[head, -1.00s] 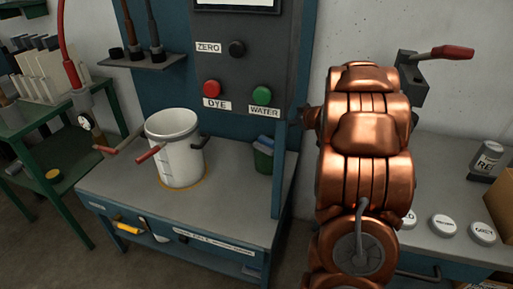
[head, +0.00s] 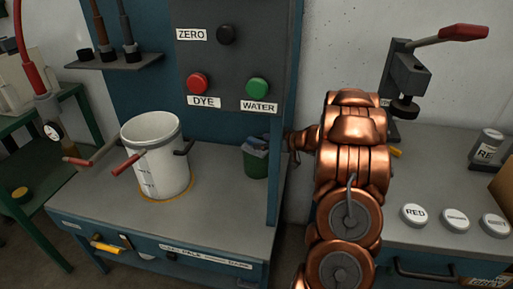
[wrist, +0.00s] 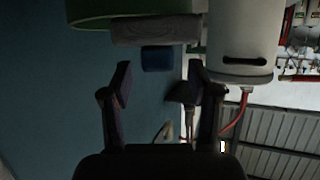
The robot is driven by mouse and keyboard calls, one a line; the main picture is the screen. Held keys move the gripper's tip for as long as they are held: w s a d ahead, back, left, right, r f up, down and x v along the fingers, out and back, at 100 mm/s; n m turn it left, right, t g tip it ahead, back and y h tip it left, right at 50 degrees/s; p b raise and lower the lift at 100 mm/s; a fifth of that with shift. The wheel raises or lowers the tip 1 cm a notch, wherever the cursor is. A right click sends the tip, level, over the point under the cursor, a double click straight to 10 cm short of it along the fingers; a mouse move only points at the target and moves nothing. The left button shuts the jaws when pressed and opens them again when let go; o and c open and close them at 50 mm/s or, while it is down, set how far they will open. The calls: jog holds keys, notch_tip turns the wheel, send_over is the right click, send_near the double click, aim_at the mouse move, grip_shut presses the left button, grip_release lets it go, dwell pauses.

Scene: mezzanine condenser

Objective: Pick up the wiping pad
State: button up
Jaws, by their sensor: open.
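In the head view I see the grey-blue pad (head: 254,143) at the cup's mouth.
A white bucket (head: 155,160) with red-handled valves near it stands left of the cup; it looms close in the wrist view. A blue upright panel edge (head: 280,120) is beside the cup. A lever press (head: 408,80) and round lids (head: 414,214) are at right.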

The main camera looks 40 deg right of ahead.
aim_at(258, 141)
jog(key=shift+x, duration=1.8)
grip_shut()
